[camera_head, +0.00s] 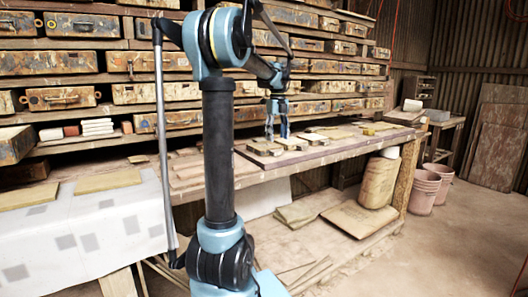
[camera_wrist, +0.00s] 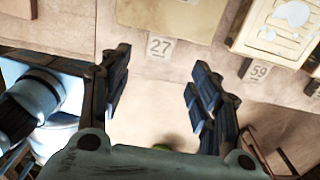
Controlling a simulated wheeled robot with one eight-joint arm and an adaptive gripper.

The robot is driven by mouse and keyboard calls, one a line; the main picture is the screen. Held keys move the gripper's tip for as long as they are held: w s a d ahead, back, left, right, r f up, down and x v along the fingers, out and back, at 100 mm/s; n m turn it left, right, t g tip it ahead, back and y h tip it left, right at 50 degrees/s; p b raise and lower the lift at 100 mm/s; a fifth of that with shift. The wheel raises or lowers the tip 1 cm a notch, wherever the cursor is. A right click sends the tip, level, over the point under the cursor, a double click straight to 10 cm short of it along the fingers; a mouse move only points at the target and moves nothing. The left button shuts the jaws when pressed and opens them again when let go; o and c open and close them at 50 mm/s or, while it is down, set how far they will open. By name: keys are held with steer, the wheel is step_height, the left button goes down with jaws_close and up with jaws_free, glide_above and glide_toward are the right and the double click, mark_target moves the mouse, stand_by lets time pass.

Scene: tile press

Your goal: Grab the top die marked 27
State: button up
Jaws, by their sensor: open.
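A small tag marked 27 (camera_wrist: 161,47) lies on the bench in the wrist view. Just beyond it is a flat tan die (camera_wrist: 168,16), cut off by the top edge of the picture. Whether other dies lie under it cannot be told. My gripper (camera_wrist: 161,62) is open and empty, its fingers on either side of the tag and short of the die. In the head view my gripper (camera_head: 277,136) points down over the bench near several wooden dies, such as one at the front (camera_head: 264,148). The numbers are too small to read there.
A tag marked 59 (camera_wrist: 258,70) and a pale patterned die (camera_wrist: 281,28) are to the right in the wrist view. In the head view, shelves of worn drawers (camera_head: 150,62) stand behind the bench (camera_head: 238,181). Pink buckets (camera_head: 424,190) stand on the floor at right.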

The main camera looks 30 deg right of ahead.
mark_target(276, 151)
steer(key=shift+w+a+f, duration=0.1)
steer(key=shift+w+f, duration=0.05)
steer(key=shift+f, duration=3.5)
jaws_close()
steer(key=shift+r, duration=0.1)
